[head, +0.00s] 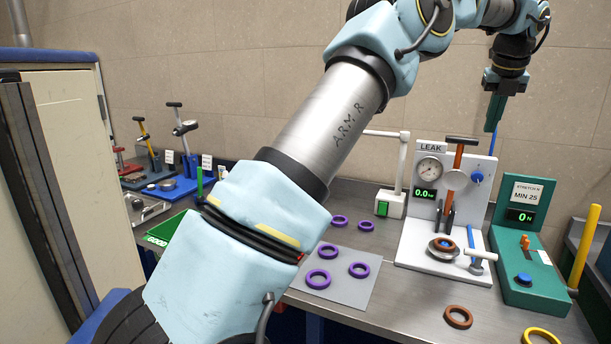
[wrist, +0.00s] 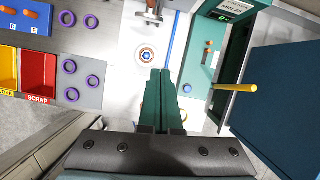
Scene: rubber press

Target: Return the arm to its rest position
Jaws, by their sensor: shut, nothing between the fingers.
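My arm (head: 345,115) crosses the middle of the head view, rising from the lower left to the top right. My gripper (head: 492,129) hangs pointing down at the upper right, above and in front of the leak and stretch testers. In the wrist view its long green fingers (wrist: 161,72) lie together with nothing between them. The gripper is clear of the bench and touches nothing that I can see. My forearm hides part of the bench's left middle in the head view.
Below stand the white leak tester (head: 410,250) and green stretch tester (head: 510,280). Several purple rings (head: 318,279) lie on a grey mat (head: 345,299). A brown ring (head: 458,317) and yellow ring (head: 541,335) lie at the front. A yellow post (head: 585,245) stands right.

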